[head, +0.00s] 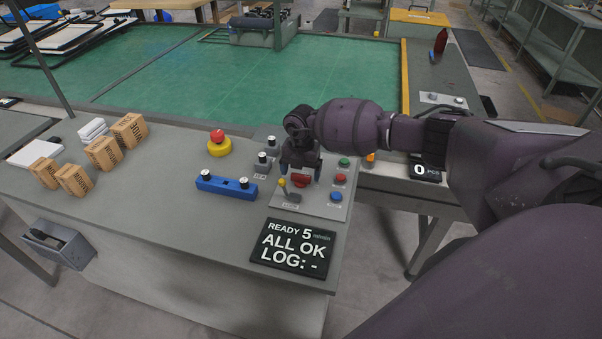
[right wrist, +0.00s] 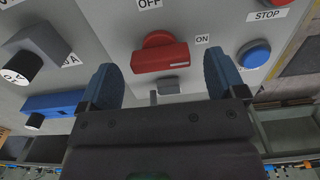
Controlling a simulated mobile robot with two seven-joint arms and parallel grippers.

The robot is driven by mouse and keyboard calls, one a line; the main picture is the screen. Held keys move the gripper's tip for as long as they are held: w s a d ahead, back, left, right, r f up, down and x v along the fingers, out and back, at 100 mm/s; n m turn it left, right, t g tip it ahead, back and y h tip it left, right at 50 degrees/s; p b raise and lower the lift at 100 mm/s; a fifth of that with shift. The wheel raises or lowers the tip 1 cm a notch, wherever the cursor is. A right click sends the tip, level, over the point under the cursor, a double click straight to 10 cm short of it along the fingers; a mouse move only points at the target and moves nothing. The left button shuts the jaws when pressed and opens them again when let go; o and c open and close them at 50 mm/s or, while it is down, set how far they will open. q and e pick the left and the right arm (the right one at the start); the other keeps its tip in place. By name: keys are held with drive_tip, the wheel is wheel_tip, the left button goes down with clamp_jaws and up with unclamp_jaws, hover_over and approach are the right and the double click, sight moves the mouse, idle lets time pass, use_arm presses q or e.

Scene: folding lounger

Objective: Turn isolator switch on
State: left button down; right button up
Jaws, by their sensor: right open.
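The isolator switch is a red rotary handle (right wrist: 160,56) on a light grey panel. In the right wrist view an OFF label (right wrist: 149,3) is above it and an ON label (right wrist: 202,39) to its right. The handle's bar lies nearly level in that view. In the head view the red switch (head: 301,182) shows just below my right gripper (head: 300,172). That gripper is open, pointing down, with its blue fingers on either side of the handle in the wrist view (right wrist: 163,75). Contact cannot be told. My left gripper is not in view.
The panel also carries green (head: 344,162), red (head: 340,179) and blue (head: 336,197) buttons and a yellow-tipped lever (head: 283,184). A blue bar with black knobs (head: 226,187), an emergency stop (head: 218,143) and a display (head: 292,247) are close by.

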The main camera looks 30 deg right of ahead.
sight(301, 175)
wheel_tip(301, 175, up, 10)
drive_tip(key=shift+f, duration=0.2)
drive_tip(key=shift+f, duration=0.1)
idle(0.6)
